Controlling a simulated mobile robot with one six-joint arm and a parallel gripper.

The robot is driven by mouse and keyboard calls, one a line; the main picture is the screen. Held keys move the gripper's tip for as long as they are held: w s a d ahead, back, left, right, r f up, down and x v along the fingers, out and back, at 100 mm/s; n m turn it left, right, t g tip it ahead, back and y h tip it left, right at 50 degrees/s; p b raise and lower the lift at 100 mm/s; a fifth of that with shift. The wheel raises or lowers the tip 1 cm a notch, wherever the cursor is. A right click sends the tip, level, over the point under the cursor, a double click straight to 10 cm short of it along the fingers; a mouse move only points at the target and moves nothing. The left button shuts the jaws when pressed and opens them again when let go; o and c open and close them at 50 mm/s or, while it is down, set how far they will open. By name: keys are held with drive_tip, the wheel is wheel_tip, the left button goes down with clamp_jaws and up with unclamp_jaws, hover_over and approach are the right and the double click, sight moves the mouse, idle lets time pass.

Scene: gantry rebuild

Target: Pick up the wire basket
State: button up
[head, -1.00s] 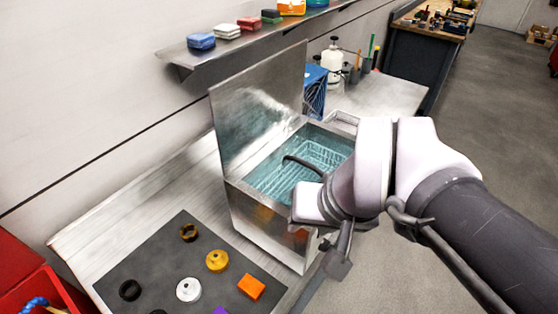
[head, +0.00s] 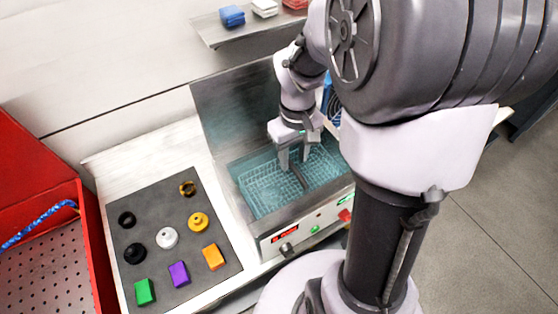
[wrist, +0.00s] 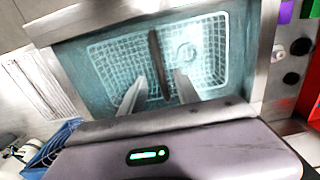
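The wire basket (head: 262,187) sits in the teal liquid of an open metal tank (head: 252,222). It fills much of the tank in the wrist view (wrist: 112,62). A dark bar handle (wrist: 156,62) crosses over its middle and also shows in the head view (head: 298,178). A pale round item (wrist: 187,53) lies inside the basket. My gripper (head: 296,156) is over the tank, pointing down, with its fingers apart. In the wrist view my open fingers (wrist: 160,90) are on either side of the handle's line, with nothing visibly held. I cannot tell their exact height above the handle.
The tank's raised lid (head: 225,110) stands behind it, below a wall shelf (head: 238,28). A grey mat (head: 190,262) with rings and coloured blocks lies on the bench to the left. A red container (head: 82,262) stands farther left. Control knobs (head: 287,249) are on the tank's front.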

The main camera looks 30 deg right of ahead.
sight(292, 168)
wheel_tip(292, 168, down, 7)
drive_tip(key=shift+a+b, duration=0.1)
drive_tip(key=shift+b, duration=1)
drive_tip(key=shift+s, duration=0.1)
clamp_jaws()
drive_tip(key=shift+r, duration=0.1)
idle(0.3)
